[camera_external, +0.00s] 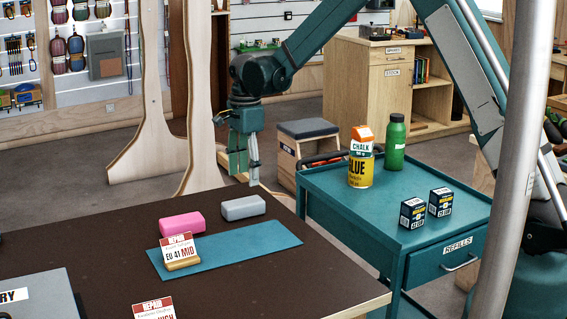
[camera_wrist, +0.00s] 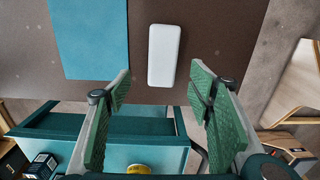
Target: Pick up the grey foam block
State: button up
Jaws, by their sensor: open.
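The grey foam block (camera_external: 243,207) lies on the dark brown table (camera_external: 230,290), just behind the blue mat and right of a pink block (camera_external: 182,224). In the wrist view the grey block (camera_wrist: 163,55) lies beyond my fingertips, roughly centred between them and apart from both. My gripper (camera_external: 244,180) points downward above the table's far edge, a little behind the block and higher than it. In the wrist view my gripper (camera_wrist: 158,90) is open, its green pads wide apart with nothing between them.
The blue mat (camera_external: 255,247) carries a sign in a wooden holder (camera_external: 182,264). A teal cart (camera_external: 450,225) on the right bears a glue can (camera_external: 361,172), a green bottle (camera_external: 393,145) and two small dark boxes (camera_external: 412,213). The table's right part is clear.

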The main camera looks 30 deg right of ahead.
aim_at(243, 201)
jog(key=shift+w+a+f+m, duration=0.15)
jog(key=shift+w+a+f, duration=0.1)
jog(key=shift+f, duration=0.45)
jog(key=shift+w+a+f+m, duration=0.15)
jog(key=shift+w+a+f, duration=0.05)
jog(key=shift+f, duration=0.45)
jog(key=shift+f, duration=1.3)
jog(key=shift+s+f+b, duration=0.1)
jog(key=shift+f+b, duration=0.2)
jog(key=shift+f, duration=2.3)
jog(key=c, duration=0.9)
